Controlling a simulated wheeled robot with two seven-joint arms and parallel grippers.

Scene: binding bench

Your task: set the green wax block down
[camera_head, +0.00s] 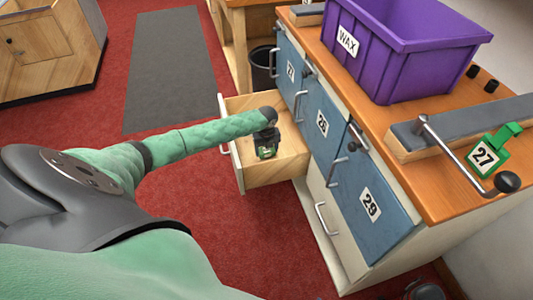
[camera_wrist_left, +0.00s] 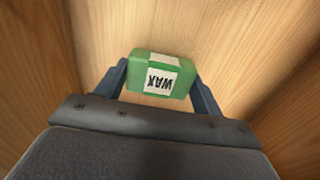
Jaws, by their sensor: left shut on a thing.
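The green wax block (camera_head: 267,153) has a white label reading WAX, which appears upside down in the left wrist view (camera_wrist_left: 160,75). My left gripper (camera_head: 267,146) is shut on it, with one finger on each side of the block in the left wrist view (camera_wrist_left: 160,84). The gripper points down into an open wooden drawer (camera_head: 258,179), and bare wood surrounds the block. I cannot tell whether the block touches the drawer floor. My right gripper cannot be made out.
The drawer sticks out of a bench with blue numbered doors (camera_head: 370,208) and metal handles. On the bench top stand a purple WAX crate (camera_head: 405,65) and a green tag marked 27 (camera_head: 488,156). A black bin (camera_head: 264,70) stands behind the drawer. Red carpet lies left of it.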

